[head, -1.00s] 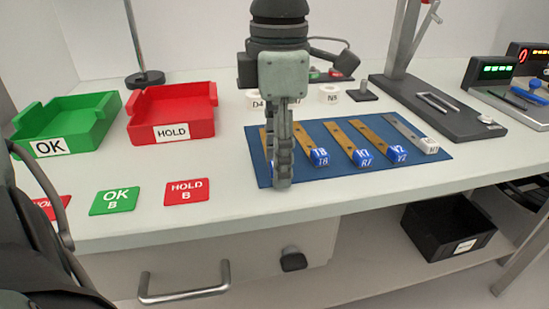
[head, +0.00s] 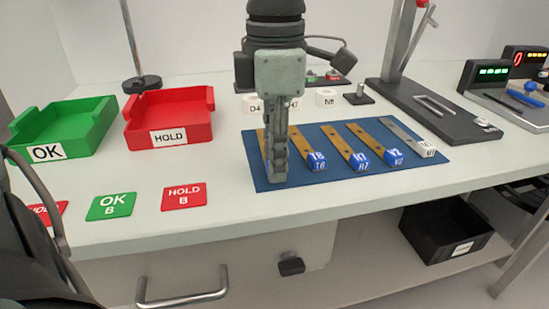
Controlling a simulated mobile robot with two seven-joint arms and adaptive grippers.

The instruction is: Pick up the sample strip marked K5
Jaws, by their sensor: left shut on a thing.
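My left gripper (head: 277,172) comes down over the left end of the blue mat (head: 345,178) and is shut on the leftmost sample strip (head: 262,142). Only a brown piece of that strip shows beside the fingers; its block and marking are hidden, so I cannot read K5. To its right lie brown strips with blue blocks: one with a hard-to-read mark ending in 8 (head: 304,141), one marked like K7 (head: 341,142) and one marked like V2 (head: 372,139). A grey strip (head: 401,131) with a white block lies at the right end. My right gripper is not in view.
A green OK tray (head: 85,137) and a red HOLD tray (head: 192,133) stand at the left. Flat OK B (head: 111,206) and HOLD B (head: 184,196) cards lie before them. White labelled rolls (head: 326,96) and a dark stand base (head: 440,113) are behind the mat.

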